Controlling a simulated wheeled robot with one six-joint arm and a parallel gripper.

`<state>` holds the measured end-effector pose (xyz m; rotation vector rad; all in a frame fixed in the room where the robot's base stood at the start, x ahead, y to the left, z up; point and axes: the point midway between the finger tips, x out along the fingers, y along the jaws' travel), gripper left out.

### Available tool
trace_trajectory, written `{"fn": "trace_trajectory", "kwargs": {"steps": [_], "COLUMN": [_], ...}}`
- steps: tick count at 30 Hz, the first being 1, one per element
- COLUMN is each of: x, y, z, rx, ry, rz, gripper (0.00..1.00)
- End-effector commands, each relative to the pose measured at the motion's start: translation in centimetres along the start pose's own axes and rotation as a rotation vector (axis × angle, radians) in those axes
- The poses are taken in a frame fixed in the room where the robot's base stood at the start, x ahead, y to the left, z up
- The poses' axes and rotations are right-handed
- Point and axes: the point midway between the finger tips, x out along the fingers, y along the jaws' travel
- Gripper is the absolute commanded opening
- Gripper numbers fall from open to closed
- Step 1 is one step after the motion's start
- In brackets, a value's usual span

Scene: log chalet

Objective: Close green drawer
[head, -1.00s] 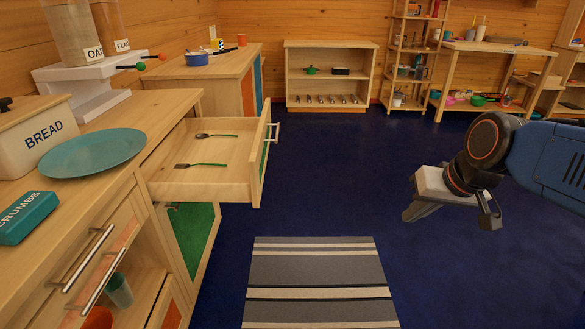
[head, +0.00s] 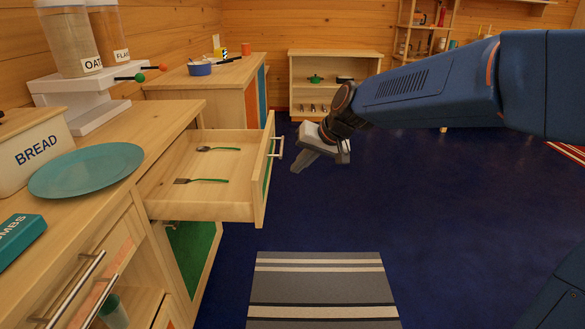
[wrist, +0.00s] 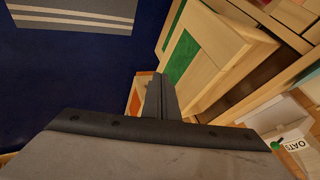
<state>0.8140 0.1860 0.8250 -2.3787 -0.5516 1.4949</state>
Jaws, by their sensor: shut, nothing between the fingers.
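The green drawer (head: 205,207) is pulled far out of the wooden counter, with its green-panelled front and metal bar handle (head: 276,148) facing right. Two green-handled utensils lie inside, a spoon-like one (head: 216,149) and a spatula-like one (head: 200,181). My gripper (head: 302,163) is shut and empty, just right of the drawer front, near handle height in the picture. A gap of floor shows between it and the handle. In the wrist view the shut fingers (wrist: 162,97) point toward wooden furniture with a green panel (wrist: 182,57); the handle cannot be made out there.
A teal plate (head: 87,170), a BREAD box (head: 35,153) and a CRUMBS box (head: 17,240) sit on the counter at left. A green door (head: 190,250) is below the drawer. A striped rug (head: 320,285) lies on the open blue floor.

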Motion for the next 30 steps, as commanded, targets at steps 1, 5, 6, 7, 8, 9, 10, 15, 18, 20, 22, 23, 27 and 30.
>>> {"fn": "trace_trajectory", "kwargs": {"steps": [1,5,6,7,8,9,10,15,18,20,22,23,27,30], "x": [1.0,3.3,4.0,4.5,5.0,5.8,6.3,8.6,9.2,9.5,9.7,9.8,10.0,10.0], "y": [0.0,0.0,0.0,0.1,0.1,0.1,0.1,-0.7,-1.9,-2.4,-2.9,-3.0,-3.4,-3.5], "z": [0.1,0.2,0.2,0.2,0.1,0.2,0.2,0.1,0.1,0.1,0.1,0.1,0.1,0.1], "rx": [0.001,0.001,0.0,0.0,0.0,0.001,0.002,-0.003,-0.002,-0.002,-0.001,-0.001,0.001,0.002], "ry": [-0.004,-0.004,-0.005,-0.005,-0.004,-0.005,-0.005,-0.001,-0.001,-0.001,-0.001,-0.001,0.0,0.001], "rz": [0.001,0.001,0.001,0.001,0.001,0.001,0.001,0.0,-0.001,0.001,0.001,0.001,0.002,0.002], "gripper": [0.0,0.0,0.0,0.0,0.0,0.0,0.0,0.0,0.0,0.0,0.0,0.0,0.0,0.0]}}
